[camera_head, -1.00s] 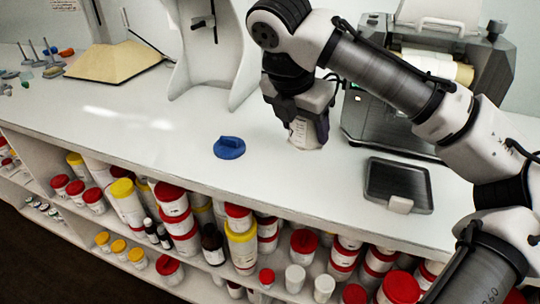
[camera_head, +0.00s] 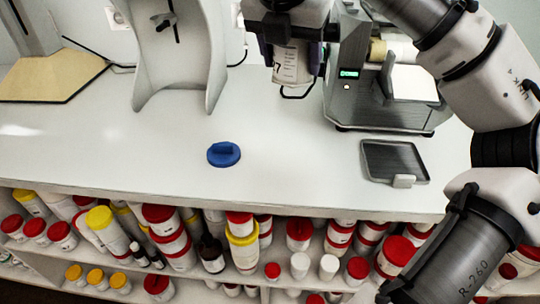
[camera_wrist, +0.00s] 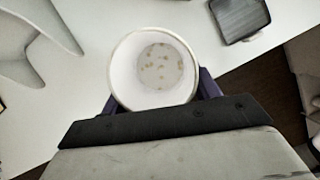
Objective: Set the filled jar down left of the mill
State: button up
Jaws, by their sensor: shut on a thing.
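The jar (camera_head: 291,68) is white with a printed label, and it hangs upright below my wrist at the top of the head view. My gripper (camera_head: 298,50) is shut on it. The wrist view looks into the open jar (camera_wrist: 153,72), with small pale-brown bits on its white bottom. The jar appears held above the counter, just left of the mill in the head view; the exact gap under it is hard to tell. The mill (camera_head: 372,108) is a grey machine with pale rollers and a lit green display. My arm partly hides its upper right.
A blue lid (camera_head: 223,154) lies on the white counter (camera_head: 120,150), left of the jar and nearer the front. A dark tray (camera_head: 392,162) sits in front of the mill. A white stand (camera_head: 180,60) rises at the left. The counter between lid and mill is clear.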

jog(key=shift+a+r, duration=0.1)
jog(key=shift+r, duration=0.2)
notch_tip(320, 180, down, 20)
jog(key=shift+r+b, duration=0.1)
jog(key=shift+b, duration=0.75)
jog(key=o, duration=1)
jog(key=shift+c, duration=0.2)
jog(key=v, duration=1.2)
jog(key=shift+p, duration=0.4)
jog(key=shift+s, duration=0.1)
